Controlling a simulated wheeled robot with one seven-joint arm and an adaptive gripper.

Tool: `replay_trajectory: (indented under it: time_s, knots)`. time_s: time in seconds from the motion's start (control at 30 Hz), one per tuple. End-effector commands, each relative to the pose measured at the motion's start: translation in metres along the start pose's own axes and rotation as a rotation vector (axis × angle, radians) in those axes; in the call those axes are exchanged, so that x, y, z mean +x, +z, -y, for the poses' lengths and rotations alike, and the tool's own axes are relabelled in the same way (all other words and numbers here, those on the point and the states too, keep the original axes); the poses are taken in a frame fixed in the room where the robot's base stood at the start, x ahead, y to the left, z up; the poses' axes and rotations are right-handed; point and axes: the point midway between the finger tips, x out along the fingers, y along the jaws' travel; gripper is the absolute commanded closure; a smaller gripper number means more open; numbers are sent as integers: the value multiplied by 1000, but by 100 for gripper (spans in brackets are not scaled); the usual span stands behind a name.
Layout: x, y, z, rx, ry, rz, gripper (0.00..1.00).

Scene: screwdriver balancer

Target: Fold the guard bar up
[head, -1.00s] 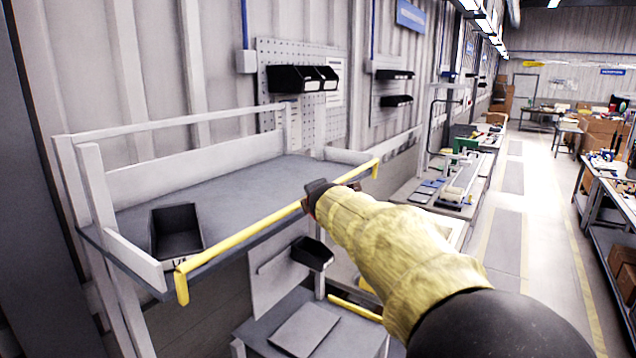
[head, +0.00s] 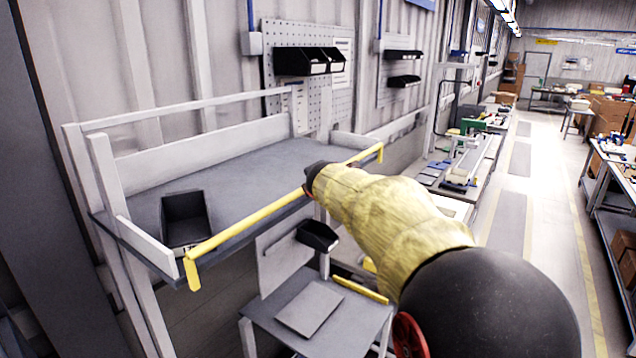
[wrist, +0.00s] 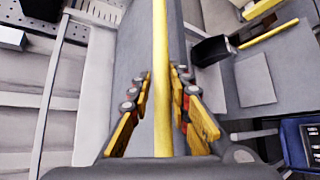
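The yellow guard bar (head: 245,220) runs along the front edge of the grey upper shelf (head: 250,165), with a short yellow end piece pointing down at each end. My gripper (head: 312,178) is at the bar, right of its middle, with the sleeved arm coming from the right. In the wrist view, the bar (wrist: 160,60) passes lengthwise between the two fingers of my gripper (wrist: 162,78). The fingers stand apart, with a narrow gap visible on each side of the bar. The head view hides the fingers' inner faces.
A black bin (head: 185,218) stands on the shelf at the left. Below is a lower grey table (head: 345,315) with a flat panel and a black bin (head: 317,236) above it. A pegboard (head: 300,80) hangs on the wall behind. The aisle (head: 520,190) at right is clear.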

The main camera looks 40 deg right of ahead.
Motion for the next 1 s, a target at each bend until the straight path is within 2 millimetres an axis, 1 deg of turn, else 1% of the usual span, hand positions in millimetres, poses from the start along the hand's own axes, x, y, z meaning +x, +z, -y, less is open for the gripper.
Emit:
replay_trajectory:
  time_s: [0.03, 0.23, 0.47, 0.57, 0.67, 0.77, 1.0]
  knots:
    - [0, 0, 0, 0, 0, 0, 77]
    - [0, 0, 1, 1, -2, 0, 67]
    - [0, 0, 2, 2, -4, 0, 67]
    - [-3, 0, 1, 2, -3, 0, 67]
    - [-13, 0, 1, 2, -3, 0, 67]
    - [-30, 0, 1, 3, -2, 0, 67]
    - [-79, 0, 0, 3, -1, 0, 67]
